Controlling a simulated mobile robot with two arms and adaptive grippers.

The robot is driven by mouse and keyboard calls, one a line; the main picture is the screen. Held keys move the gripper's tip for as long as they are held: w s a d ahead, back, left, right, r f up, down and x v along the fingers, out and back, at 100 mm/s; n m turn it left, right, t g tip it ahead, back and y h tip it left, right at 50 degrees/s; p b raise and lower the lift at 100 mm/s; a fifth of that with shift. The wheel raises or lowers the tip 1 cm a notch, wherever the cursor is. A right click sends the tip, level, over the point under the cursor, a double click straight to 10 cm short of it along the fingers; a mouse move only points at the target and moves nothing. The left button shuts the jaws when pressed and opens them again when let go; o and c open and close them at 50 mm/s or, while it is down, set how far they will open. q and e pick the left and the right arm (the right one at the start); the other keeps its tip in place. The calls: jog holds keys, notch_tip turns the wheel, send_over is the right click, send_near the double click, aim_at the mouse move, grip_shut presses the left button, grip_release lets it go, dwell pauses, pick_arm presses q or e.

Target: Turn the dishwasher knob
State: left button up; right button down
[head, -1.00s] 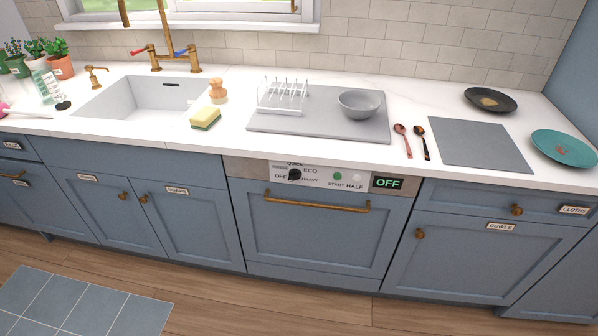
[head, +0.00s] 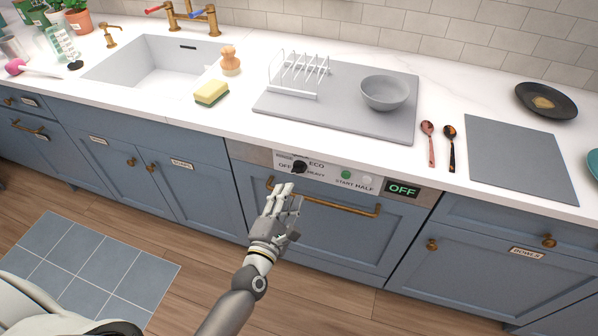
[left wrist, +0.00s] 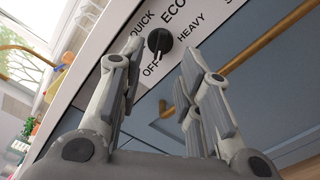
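The dishwasher (head: 325,215) has a blue front and a pale control strip along its top. Its black knob (head: 299,167) sits at the left of the strip; the white pointer mark points toward OFF. In the left wrist view the knob (left wrist: 159,40) shows just beyond and between the fingertips, with QUICK, ECO and HEAVY around it. My left gripper (head: 284,190) is in front of the strip, just below the knob. In the left wrist view the gripper (left wrist: 163,62) is open, its fingers apart and empty. My right gripper is not in view.
A brass handle bar (head: 340,204) runs across the dishwasher door close to my left gripper. The display (head: 402,189) reads OFF, beside a green START button (head: 346,174). The counter above holds a sponge (head: 212,93), a rack and a grey bowl (head: 384,92).

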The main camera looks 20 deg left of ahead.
aim_at(299, 173)
pick_arm(q)
jog(key=w, duration=0.8)
jog(key=shift+w+d, duration=0.1)
jog(key=shift+d, duration=0.1)
jog(key=shift+f, duration=0.1)
grip_shut()
